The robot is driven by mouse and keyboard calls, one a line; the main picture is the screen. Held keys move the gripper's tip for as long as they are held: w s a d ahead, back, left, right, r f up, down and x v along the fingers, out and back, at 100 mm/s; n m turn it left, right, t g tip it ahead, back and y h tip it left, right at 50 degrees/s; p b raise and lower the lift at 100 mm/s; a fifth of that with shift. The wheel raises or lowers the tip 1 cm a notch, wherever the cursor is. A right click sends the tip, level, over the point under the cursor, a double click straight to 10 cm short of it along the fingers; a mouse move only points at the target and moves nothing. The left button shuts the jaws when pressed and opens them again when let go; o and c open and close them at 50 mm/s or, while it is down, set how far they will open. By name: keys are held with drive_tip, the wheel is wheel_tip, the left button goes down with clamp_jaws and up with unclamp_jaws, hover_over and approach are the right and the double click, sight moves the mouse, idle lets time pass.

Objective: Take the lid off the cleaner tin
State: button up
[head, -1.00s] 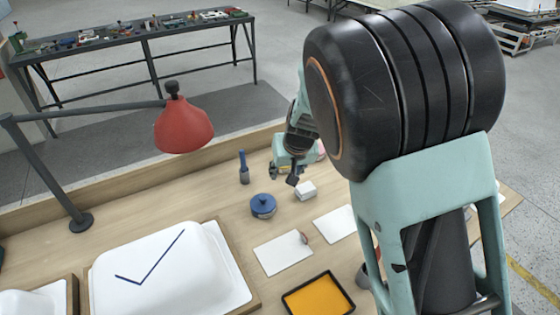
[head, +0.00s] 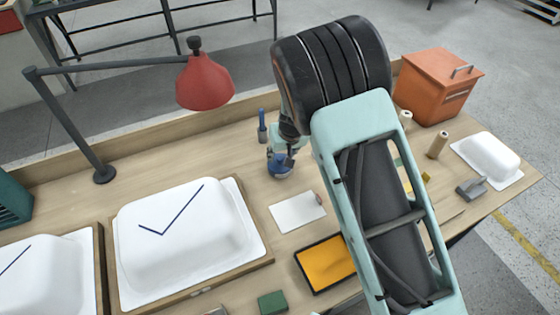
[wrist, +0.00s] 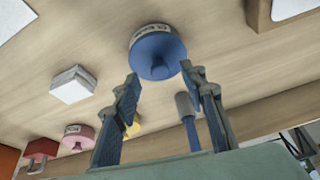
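The blue cleaner tin (head: 279,171) stands on the wooden bench, partly hidden under my gripper (head: 284,158) in the head view. In the wrist view the blue tin (wrist: 157,50) shows its blue lid with a round knob in the middle and a pale label band on its side. My gripper (wrist: 160,75) is open there, its two fingers spread either side of the knob's line and pointing at the tin. Nothing is between the fingers. The tin looks just beyond the fingertips, with no contact that I can make out.
A blue-handled tool (wrist: 188,115) stands near the tin. A white block (wrist: 72,84), a pink tin (wrist: 77,136) and a yellow item (wrist: 133,126) are nearby. A white card (head: 297,212), an orange tray (head: 303,258), a red lamp (head: 205,83) and a large tub shell (head: 180,230) surround the bench area.

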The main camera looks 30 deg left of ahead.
sight(280, 160)
drive_tip(key=shift+x, duration=1.4)
clamp_jaws()
